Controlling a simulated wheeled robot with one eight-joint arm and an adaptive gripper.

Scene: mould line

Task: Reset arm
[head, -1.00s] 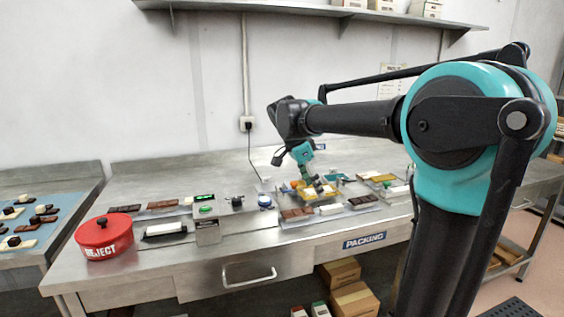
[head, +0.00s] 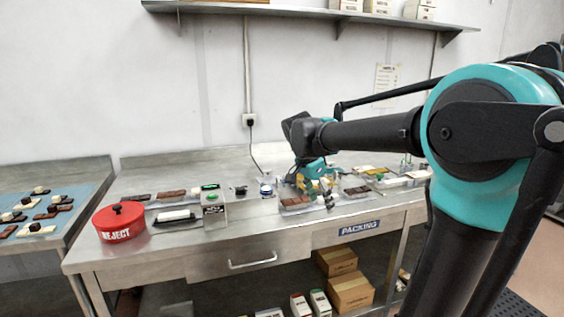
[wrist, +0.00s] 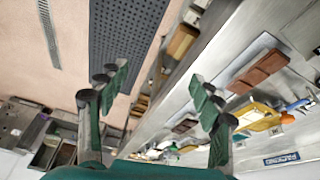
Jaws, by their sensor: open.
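My gripper (head: 322,192) is over the right part of the packing bench (head: 140,247) in the head view, in front of the chocolate bars and trays. In the wrist view my gripper (wrist: 155,92) has its two fingers spread wide with nothing between them. Behind the gap show the floor and the bench's edge. My arm (head: 375,134) reaches left from the right side of the head view, with its forearm nearly level. Part of the bench behind my gripper is hidden.
A red reject pot (head: 119,222) stands at the bench's left end. A small control box (head: 213,209) stands mid-bench. A brown bar (wrist: 258,70) lies on a tray near the right finger in the wrist view. Boxes (head: 351,293) sit below. A shelf (head: 300,12) hangs above.

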